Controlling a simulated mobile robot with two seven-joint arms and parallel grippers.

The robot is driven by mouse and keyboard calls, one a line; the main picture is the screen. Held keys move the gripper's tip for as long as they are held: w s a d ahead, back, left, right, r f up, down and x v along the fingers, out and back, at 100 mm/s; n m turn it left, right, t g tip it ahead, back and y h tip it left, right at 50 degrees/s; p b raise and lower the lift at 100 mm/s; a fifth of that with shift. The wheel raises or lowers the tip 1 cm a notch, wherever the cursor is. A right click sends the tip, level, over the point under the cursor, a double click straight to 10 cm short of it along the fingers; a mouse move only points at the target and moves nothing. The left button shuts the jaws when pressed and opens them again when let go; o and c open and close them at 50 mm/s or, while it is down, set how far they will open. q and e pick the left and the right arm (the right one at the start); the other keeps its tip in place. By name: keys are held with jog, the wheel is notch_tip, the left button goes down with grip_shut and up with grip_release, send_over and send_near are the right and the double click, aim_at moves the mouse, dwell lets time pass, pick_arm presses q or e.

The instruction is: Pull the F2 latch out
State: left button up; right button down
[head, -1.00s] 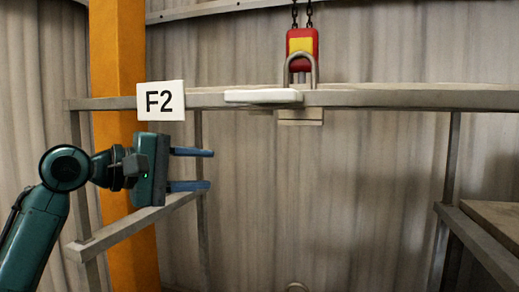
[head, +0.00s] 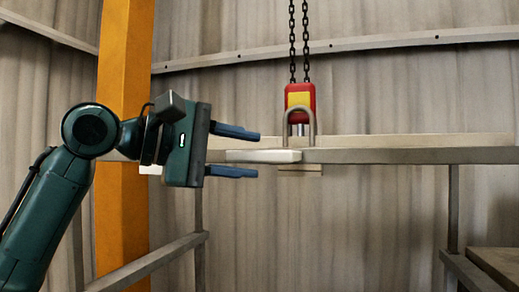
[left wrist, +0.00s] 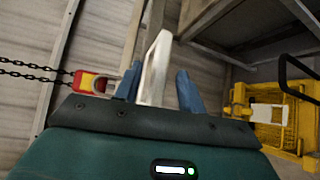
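The F2 latch (head: 264,156) is a white flat bar on the front of the grey rail, just below the hanging hoist block. My left gripper (head: 258,155) is level with it and open, one blue finger above and one below the bar's left part. In the left wrist view the white latch (left wrist: 154,66) stands between my two open blue fingers (left wrist: 157,88); I cannot tell whether either touches it. The F2 sign (head: 150,169) is almost wholly hidden behind my gripper. My right gripper is not in view.
A red and yellow block (head: 300,100) hangs on two black chains, with a grey shackle (head: 299,124) close to the latch's right end. An orange post (head: 125,60) stands behind my arm. The left wrist view also shows a yellow frame (left wrist: 285,120).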

aim_at(252, 156)
pick_arm(q)
jog(key=shift+x, duration=1.65)
grip_shut()
jog(key=shift+f, duration=0.1)
